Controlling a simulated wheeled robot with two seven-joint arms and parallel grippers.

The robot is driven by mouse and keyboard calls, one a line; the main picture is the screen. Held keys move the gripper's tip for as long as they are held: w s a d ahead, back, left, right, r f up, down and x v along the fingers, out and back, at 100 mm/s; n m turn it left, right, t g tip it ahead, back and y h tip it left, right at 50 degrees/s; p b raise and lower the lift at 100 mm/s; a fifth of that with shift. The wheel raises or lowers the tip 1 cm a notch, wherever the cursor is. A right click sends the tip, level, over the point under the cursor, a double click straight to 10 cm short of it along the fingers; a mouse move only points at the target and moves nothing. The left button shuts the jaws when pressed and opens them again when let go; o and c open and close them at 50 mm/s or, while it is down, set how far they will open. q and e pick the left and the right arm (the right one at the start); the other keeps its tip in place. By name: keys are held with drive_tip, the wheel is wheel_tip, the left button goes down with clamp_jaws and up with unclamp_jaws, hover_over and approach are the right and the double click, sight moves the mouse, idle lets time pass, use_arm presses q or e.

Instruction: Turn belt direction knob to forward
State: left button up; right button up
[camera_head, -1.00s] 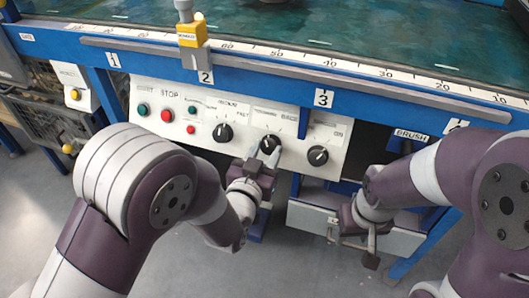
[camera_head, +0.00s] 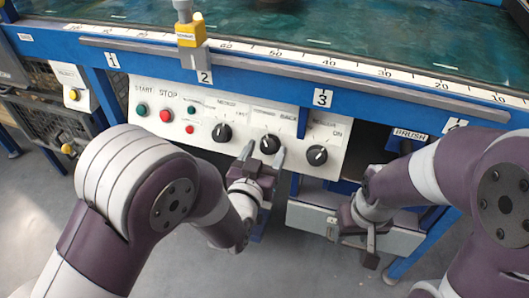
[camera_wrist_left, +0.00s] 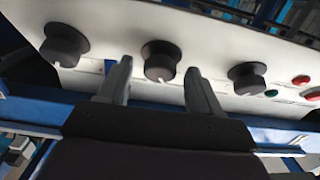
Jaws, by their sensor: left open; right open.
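The belt direction knob (camera_head: 270,143) is the black middle knob of three on the white control panel, with a label reading BACK at its upper right. My left gripper (camera_head: 263,154) is open just below it, one fingertip to each side. In the left wrist view the knob (camera_wrist_left: 160,62) sits between the spread fingers (camera_wrist_left: 158,78), with gaps on both sides. The knob's white pointer mark is too small to read surely. My right gripper (camera_head: 353,247) is open and empty, low at the right in front of a grey box.
A speed knob (camera_head: 222,132) is left of it and another knob (camera_head: 317,155) right. A green button (camera_head: 142,109) and a red button (camera_head: 166,115) are further left. A blue rail (camera_head: 265,70) with a ruler runs above the panel.

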use_arm(q)
drive_tip(key=p+v, duration=0.4)
drive_tip(key=v, duration=0.8)
drive_tip(key=shift+s, duration=0.35)
drive_tip(key=shift+a, duration=0.1)
